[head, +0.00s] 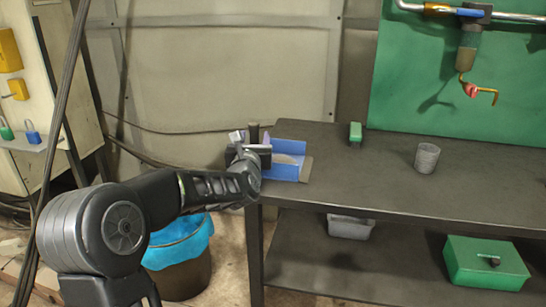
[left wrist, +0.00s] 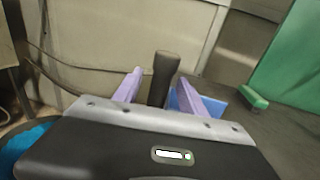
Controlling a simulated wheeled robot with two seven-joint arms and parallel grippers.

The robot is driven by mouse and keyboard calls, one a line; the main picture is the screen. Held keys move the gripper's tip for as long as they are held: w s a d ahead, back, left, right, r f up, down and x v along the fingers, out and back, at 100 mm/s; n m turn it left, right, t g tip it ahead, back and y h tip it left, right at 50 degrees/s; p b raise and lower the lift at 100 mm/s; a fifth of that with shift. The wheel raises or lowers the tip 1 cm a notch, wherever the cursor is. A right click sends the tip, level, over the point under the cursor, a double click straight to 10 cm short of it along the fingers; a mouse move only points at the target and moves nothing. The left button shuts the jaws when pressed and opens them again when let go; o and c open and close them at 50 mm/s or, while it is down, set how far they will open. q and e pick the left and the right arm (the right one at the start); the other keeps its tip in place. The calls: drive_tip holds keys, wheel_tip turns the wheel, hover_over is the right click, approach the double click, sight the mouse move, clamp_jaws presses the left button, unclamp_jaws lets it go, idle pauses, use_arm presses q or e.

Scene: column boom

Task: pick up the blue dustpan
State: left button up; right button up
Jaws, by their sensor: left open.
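The blue dustpan (head: 290,172) lies at the left end of the dark table, with a grey front edge towards the right. Its dark handle (left wrist: 165,72) stands up in the left wrist view, and part of its blue pan (left wrist: 221,91) shows behind the right finger. My left gripper (head: 251,139) is over the dustpan's left side. In the left wrist view its two pale purple fingers (left wrist: 159,77) are apart, with the handle showing between them. I cannot tell whether either finger touches the handle. My right gripper is out of view.
The dark table (head: 370,178) also bears a green block (head: 355,132) and a grey cup (head: 427,158). A grey bin (head: 351,227) and a green box (head: 485,263) are on the lower shelf. A blue-lined bucket (head: 180,250) stands below my left arm. The table's middle is clear.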

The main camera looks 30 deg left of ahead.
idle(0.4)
use_arm(q)
clamp_jaws()
idle(0.4)
idle(0.9)
